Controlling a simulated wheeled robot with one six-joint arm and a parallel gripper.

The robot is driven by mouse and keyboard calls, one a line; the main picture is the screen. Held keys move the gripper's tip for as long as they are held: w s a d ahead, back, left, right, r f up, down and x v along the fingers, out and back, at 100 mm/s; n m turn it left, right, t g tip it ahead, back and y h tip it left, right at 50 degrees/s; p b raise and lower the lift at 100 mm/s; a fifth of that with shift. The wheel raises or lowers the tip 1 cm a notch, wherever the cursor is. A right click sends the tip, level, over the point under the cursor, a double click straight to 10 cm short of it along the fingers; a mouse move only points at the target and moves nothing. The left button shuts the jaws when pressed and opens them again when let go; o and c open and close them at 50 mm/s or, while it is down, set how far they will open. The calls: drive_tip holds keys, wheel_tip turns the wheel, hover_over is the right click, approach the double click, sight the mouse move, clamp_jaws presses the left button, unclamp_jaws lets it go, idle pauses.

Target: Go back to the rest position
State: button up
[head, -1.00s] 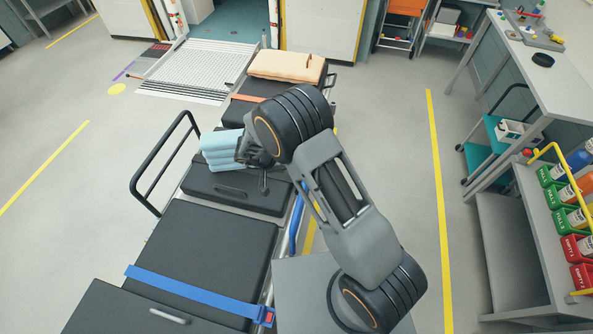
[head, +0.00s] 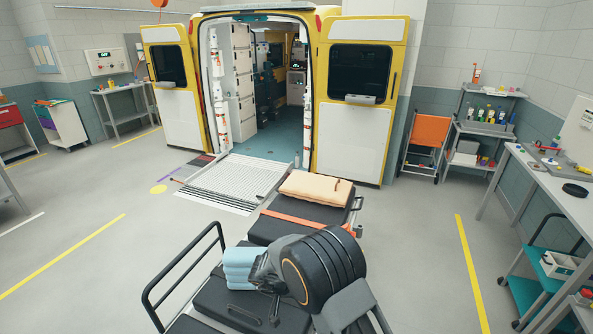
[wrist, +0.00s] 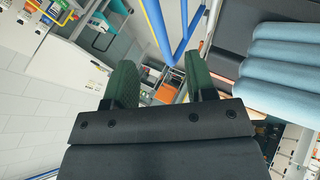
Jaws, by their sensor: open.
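My gripper (head: 264,278) is just right of a stack of folded light-blue towels (head: 238,268) in the head view. My arm's dark joint hides part of the stretcher there. In the wrist view my gripper (wrist: 162,84) shows two green-padded fingers spread apart with nothing between them. The towels (wrist: 282,72) fill the right of that view, outside the fingers. In the head view the towels rest on the black stretcher (head: 222,300). Whether the gripper touches them I cannot tell.
A beige pillow (head: 315,187) lies on the stretcher's far end, near an orange strap (head: 290,218). A black side rail (head: 172,272) stands left. Beyond are a ramp (head: 232,182) and the open ambulance (head: 262,85). A workbench (head: 555,190) stands right.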

drive_tip(key=w+a+t+y, duration=0.5)
drive_tip(key=a+y, duration=0.1)
drive_tip(key=a, duration=0.1)
drive_tip(key=s+a+r+n+g+y, duration=0.1)
drive_tip(key=s+a+r+n+y, duration=0.2)
drive_tip(key=r+y, duration=0.4)
drive_tip(key=s+d+r+h+b, duration=0.1)
drive_tip(key=s+d+r+h, duration=0.1)
drive_tip(key=s+d+r, duration=0.5)
drive_tip(key=s+d+r+g+h+b, duration=0.1)
drive_tip(key=s+d+r+h, duration=0.2)
drive_tip(key=s+d+r, duration=0.5)
drive_tip(key=shift+s+d+b, duration=0.4)
drive_tip(key=shift+s+d, duration=2.25)
drive_tip(key=shift+d, duration=1.65)
